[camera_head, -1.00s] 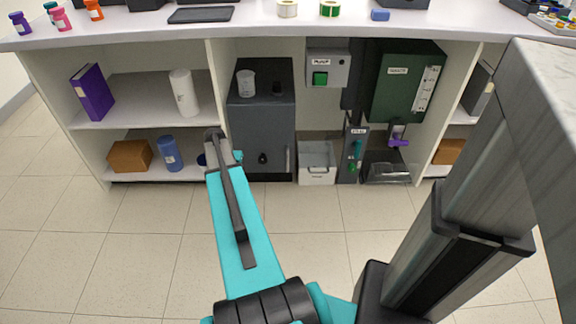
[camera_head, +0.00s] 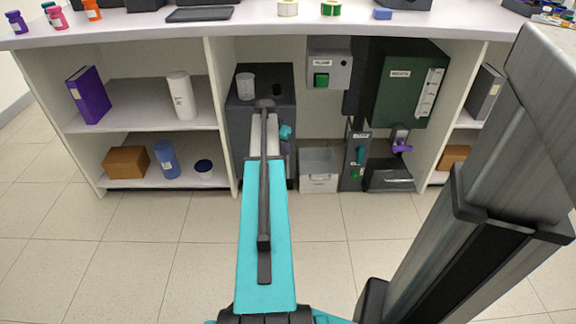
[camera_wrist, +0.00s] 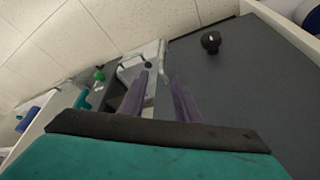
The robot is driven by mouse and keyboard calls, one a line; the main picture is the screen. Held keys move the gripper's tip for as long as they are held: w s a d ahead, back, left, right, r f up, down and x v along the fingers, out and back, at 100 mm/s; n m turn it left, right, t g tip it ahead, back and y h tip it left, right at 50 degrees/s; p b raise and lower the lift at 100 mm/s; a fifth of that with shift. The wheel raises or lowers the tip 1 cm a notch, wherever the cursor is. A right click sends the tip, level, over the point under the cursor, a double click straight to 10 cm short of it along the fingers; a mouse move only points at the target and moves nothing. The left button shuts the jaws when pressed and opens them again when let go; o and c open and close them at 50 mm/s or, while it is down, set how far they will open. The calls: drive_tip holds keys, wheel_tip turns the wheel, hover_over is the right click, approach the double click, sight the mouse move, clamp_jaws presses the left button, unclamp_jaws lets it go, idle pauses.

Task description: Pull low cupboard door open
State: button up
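The low cupboard (camera_head: 284,88) is a dark grey box under the bench, and my arm covers much of its front in the head view. Its dark grey face (camera_wrist: 245,75) fills the right of the wrist view, with a round black knob (camera_wrist: 210,42) on it. My gripper (camera_wrist: 158,88) shows two purple-grey fingers, spread apart, pointing at the cupboard's edge beside the face. The knob lies beyond and to the right of the fingers, apart from them. A pale strip shows between the fingers; I cannot tell whether it is the handle. The door looks closed.
A white bin (camera_head: 318,184) stands on the floor right of the cupboard, beside a dark unit (camera_head: 354,160) with a green knob. Shelves (camera_head: 150,118) stand to the left. The floor (camera_head: 150,235) in front is clear.

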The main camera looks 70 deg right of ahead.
sight(288, 160)
drive_tip(key=shift+f, duration=0.1)
drive_tip(key=b+x, duration=0.4)
drive_tip(key=x, duration=0.9)
drive_tip(key=shift+d+f, duration=0.1)
drive_tip(key=shift+f, duration=0.2)
drive_tip(key=shift+s, duration=0.15)
clamp_jaws()
